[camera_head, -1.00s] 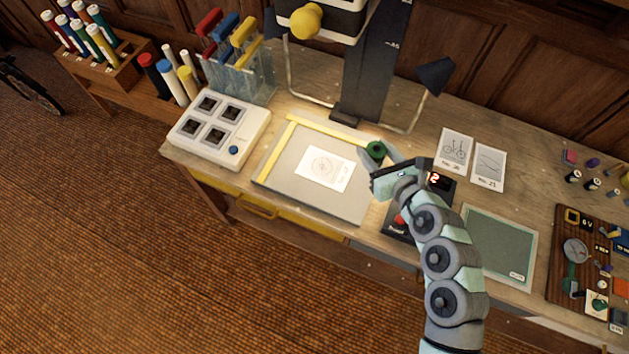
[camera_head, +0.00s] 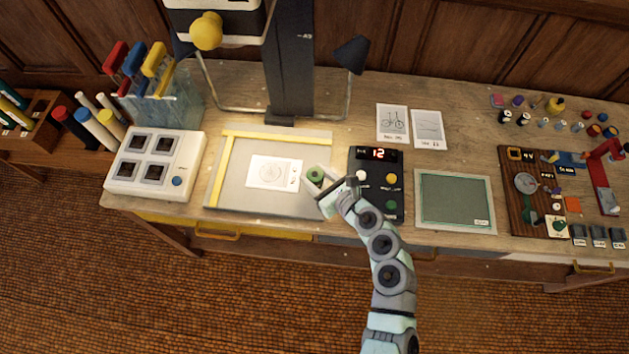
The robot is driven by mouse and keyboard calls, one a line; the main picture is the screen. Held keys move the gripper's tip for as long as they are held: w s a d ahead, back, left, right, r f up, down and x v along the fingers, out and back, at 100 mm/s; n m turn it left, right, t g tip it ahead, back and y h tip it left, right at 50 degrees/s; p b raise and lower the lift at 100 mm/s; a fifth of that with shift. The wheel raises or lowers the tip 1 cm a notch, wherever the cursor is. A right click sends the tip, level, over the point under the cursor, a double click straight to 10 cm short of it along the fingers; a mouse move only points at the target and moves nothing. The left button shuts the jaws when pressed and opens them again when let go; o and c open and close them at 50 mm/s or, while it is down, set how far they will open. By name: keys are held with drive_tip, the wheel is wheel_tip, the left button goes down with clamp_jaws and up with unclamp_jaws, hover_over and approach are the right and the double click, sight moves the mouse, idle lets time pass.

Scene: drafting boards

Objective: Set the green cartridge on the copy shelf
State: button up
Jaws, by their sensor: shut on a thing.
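A white drawing card (camera_head: 274,172) lies on the board. Right of my gripper are a black timer box (camera_head: 376,184) reading 12 and a green mat (camera_head: 455,198). A white four-window box (camera_head: 155,163) stands left. The stand's column (camera_head: 289,70) rises behind.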

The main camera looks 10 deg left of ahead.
sight(320, 187)
drive_tip(key=shift+f, duration=1.75)
drive_tip(key=shift+f+b, duration=0.2)
drive_tip(key=shift+b, duration=0.2)
drive_tip(key=o, duration=1.4)
drive_tip(key=shift+c, duration=0.2)
drive_tip(key=shift+r, duration=0.1)
